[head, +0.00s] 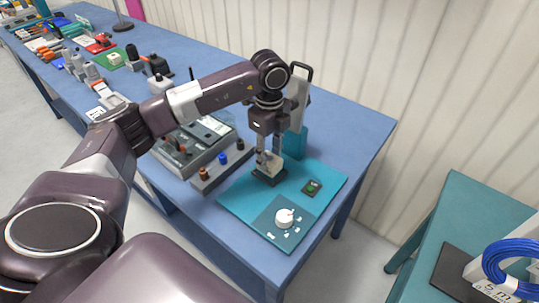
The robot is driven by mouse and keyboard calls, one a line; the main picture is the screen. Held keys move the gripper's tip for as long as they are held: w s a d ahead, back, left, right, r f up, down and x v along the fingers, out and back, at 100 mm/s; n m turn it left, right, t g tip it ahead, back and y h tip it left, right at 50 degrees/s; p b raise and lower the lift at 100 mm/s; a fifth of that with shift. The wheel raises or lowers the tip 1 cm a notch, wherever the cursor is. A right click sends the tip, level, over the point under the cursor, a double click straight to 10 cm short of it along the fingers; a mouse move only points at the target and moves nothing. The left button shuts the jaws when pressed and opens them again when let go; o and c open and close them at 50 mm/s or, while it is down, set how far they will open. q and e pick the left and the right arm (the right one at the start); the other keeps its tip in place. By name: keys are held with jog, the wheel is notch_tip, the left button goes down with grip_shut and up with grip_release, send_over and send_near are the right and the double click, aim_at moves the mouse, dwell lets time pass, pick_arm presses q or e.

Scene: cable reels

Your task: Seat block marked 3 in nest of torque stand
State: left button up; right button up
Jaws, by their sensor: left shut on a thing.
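My left gripper (268,160) points down over the left part of a teal mat (243,204) near the table's end. It is shut on a small dark block (269,177) at its fingertips. No number on this block is readable, and I cannot tell whether it touches the surface below. A small dark piece with a green patch and a light mark (311,187) lies on the mat to the right. I cannot make out which part is the torque stand's nest. My right gripper is not in view.
A teal stand (296,144) with a grey handled body is close behind the gripper. A grey strip with orange, blue and black knobs (222,168) and a grey case are to the left. Tools crowd the far table. A blue cable coil (512,262) is at right.

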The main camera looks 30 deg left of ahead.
pick_arm(q)
jog(key=shift+f+b, duration=0.6)
jog(key=shift+f, duration=0.25)
jog(key=o, duration=1.3)
jog(key=shift+o, duration=0.2)
